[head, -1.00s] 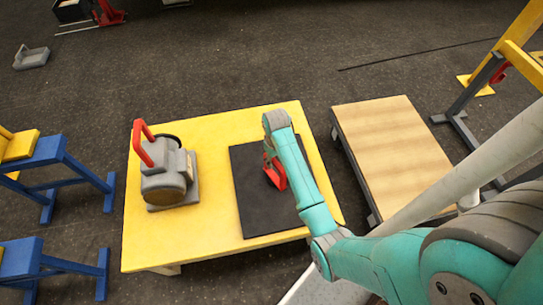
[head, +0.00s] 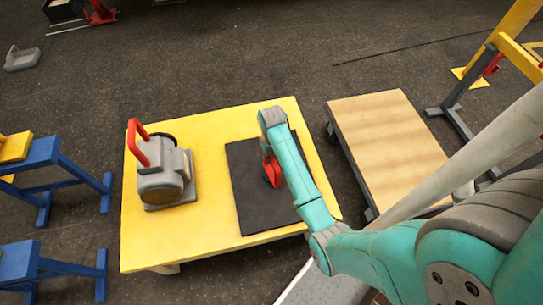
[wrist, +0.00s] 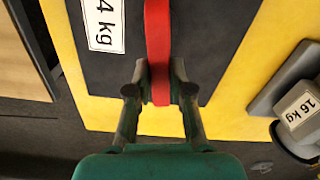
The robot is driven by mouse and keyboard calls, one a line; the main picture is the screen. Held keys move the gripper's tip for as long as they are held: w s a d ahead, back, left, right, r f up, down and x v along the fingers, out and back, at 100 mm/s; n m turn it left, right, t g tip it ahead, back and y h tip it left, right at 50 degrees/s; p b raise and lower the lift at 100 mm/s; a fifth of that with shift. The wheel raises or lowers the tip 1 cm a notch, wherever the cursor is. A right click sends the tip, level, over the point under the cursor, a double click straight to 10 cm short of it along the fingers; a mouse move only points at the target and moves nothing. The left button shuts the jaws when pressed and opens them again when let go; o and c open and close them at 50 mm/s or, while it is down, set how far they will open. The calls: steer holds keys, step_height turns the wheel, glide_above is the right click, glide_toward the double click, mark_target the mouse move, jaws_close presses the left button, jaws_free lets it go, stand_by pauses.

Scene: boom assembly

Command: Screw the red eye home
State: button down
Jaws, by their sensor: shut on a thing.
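The red eye (wrist: 158,40) shows in the wrist view as an upright red bar seen nearly edge-on, over a black slab. In the head view the red eye (head: 273,172) stands at the middle of the black slab (head: 245,200), partly hidden by my arm. My gripper (wrist: 158,82) is shut on the red eye, one finger on each side. The eye's lower end and thread are hidden, so I cannot tell how deep it sits. A white label (wrist: 104,22) on the slab shows "4 kg", perhaps cut off.
The slab lies on a yellow table (head: 215,250). A grey weight (head: 165,178) with a red handle stands left of it. A wood-topped cart (head: 385,150) is to the right. Blue trestles (head: 50,170) stand at the left. Dark floor is free beyond the table.

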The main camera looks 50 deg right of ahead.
steer(key=shift+m, duration=1.2)
steer(key=c, duration=1)
jaws_free()
steer(key=shift+c, duration=0.2)
steer(key=shift+r, duration=3.75)
